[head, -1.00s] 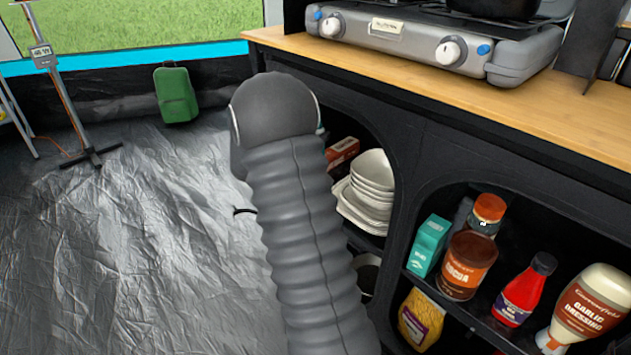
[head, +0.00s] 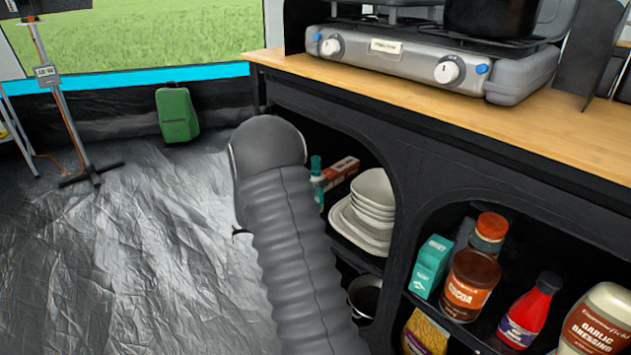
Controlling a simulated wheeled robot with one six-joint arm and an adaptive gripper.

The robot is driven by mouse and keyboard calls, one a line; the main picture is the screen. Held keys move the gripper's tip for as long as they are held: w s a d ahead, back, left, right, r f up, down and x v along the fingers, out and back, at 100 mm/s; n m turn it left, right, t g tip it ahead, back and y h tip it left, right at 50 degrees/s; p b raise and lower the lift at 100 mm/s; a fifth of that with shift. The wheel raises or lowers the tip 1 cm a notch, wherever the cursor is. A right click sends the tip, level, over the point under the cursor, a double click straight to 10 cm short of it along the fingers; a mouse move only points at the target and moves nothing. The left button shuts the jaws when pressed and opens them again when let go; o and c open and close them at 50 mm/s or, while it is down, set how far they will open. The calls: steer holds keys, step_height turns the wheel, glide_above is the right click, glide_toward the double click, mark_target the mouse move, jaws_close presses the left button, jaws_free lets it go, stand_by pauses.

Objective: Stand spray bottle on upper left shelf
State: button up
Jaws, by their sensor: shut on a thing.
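A slim bottle with a teal top (head: 316,166), which looks like the spray bottle, shows upright just right of my arm's rounded end, at the upper left shelf's opening. Its lower part is hidden by my arm. I cannot tell whether it touches the shelf. My grey ribbed arm covers the left part of this shelf. My gripper is hidden behind the arm, so its hold is not visible.
A pot (head: 365,297) stands on the lower left shelf. The right compartment holds a teal carton (head: 431,267), a cocoa jar (head: 469,285), a red bottle (head: 530,312) and a dressing bottle (head: 597,322). A stove (head: 430,60) sits on the wooden counter (head: 560,110).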

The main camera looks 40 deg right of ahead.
steer(key=shift+f, duration=0.15)
steer(key=o, duration=1.3)
